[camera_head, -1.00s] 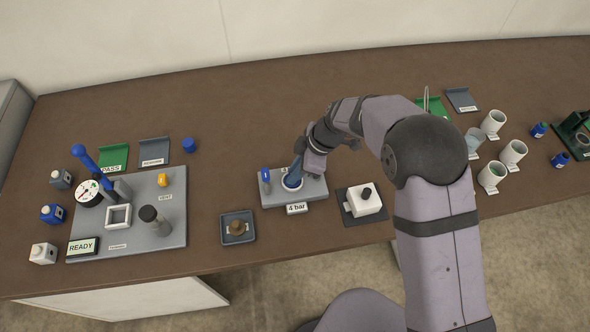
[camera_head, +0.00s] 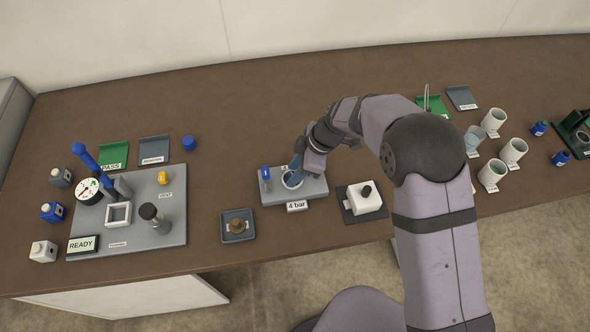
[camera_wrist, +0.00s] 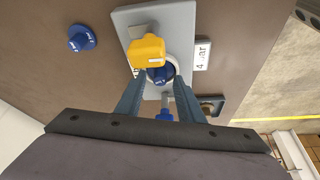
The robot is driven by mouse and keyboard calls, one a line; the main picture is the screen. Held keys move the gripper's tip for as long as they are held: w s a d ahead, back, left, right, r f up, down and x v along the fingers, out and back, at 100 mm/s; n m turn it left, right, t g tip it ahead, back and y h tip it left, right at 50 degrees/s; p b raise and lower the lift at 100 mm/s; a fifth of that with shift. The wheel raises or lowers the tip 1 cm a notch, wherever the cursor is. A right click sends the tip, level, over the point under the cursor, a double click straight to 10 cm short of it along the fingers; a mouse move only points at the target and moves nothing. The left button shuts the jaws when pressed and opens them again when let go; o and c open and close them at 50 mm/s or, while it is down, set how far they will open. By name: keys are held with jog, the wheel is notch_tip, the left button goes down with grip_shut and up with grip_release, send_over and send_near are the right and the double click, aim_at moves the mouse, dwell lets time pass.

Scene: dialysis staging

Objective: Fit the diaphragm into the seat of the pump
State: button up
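The pump is a grey plate (camera_head: 315,184) labelled "4 bar", with a pale round ring as its seat (camera_head: 283,183). A dark blue round piece, which looks like the diaphragm (camera_wrist: 158,76), lies within the seat in the wrist view; a yellow block partly covers it. Whether it is fully down, I cannot tell. My gripper (camera_wrist: 160,82) is over the seat, fingers on either side of the blue piece with apparent gaps. In the head view my fingers hide part of the seat.
A yellow block (camera_wrist: 146,52) and a blue valve (camera_wrist: 164,115) stand on the plate beside the seat. A second blue round piece (camera_wrist: 82,38) lies off the plate. A tray (camera_head: 226,237) and a white box (camera_head: 361,203) flank the pump.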

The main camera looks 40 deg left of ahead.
jog(key=b+v, duration=0.3)
jog(key=v, duration=0.9)
jog(key=w+d+m+t+h, duration=0.1)
jog(key=d+m+t+h, duration=0.1)
jog(key=d+m, duration=1.6)
jog(key=s+d+f+m+h, duration=0.1)
jog(key=s+d+m, duration=0.2)
jog(key=d, duration=0.7)
jog(key=s+d+f+m+h, duration=0.1)
jog(key=s+d+f+m, duration=0.1)
jog(key=s+d, duration=0.4)
jog(key=d, duration=0.4)
jog(key=shift+s+d+f+m, duration=0.25)
jog(key=shift+s+d+m, duration=0.15)
